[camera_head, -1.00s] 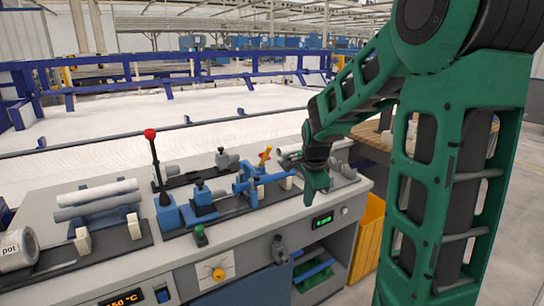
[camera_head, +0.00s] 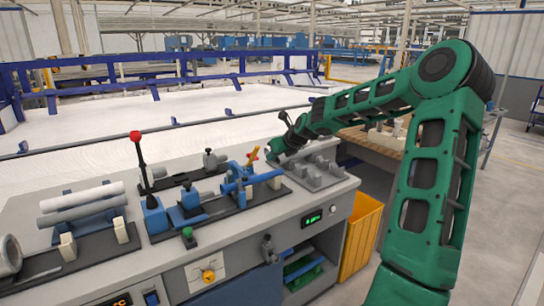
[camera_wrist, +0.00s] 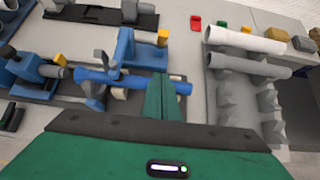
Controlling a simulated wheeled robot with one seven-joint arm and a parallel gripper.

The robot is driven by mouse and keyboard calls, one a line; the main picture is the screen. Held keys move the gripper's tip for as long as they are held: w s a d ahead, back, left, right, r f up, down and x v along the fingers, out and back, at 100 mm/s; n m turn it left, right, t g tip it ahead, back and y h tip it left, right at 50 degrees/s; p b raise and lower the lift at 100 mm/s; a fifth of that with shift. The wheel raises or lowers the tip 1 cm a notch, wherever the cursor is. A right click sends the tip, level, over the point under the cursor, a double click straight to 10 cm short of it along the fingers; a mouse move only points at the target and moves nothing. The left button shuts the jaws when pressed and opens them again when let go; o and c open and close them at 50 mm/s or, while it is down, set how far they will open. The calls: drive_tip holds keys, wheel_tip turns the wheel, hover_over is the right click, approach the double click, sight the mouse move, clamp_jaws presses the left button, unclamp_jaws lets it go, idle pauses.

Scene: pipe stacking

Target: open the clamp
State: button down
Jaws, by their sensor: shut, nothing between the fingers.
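The blue clamp (camera_head: 238,178) sits on a dark base plate on the workbench, with a raised yellow-tipped lever (camera_head: 252,156). In the wrist view the clamp (camera_wrist: 125,55) shows near the picture's middle, with a blue bar (camera_wrist: 130,80) across its front. My gripper (camera_wrist: 160,97) is shut and empty. Its green fingers overlap the right part of the blue bar in the wrist view; I cannot tell whether they touch it. In the head view my gripper (camera_head: 275,150) is small, just right of the yellow lever, and its fingertips are hard to make out.
A grey rack with posts (camera_head: 318,178) stands right of the clamp. A red-knobbed lever (camera_head: 136,136) rises to its left. White and grey pipes (camera_head: 80,197) lie on a rack farther left. A yellow bin (camera_head: 361,235) stands beside the bench.

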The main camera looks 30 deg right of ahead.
sight(253, 157)
drive_tip(key=x, duration=0.7)
drive_tip(key=shift+w, duration=0.2)
drive_tip(key=shift+w+r, duration=1.2)
drive_tip(key=shift+w, duration=0.2)
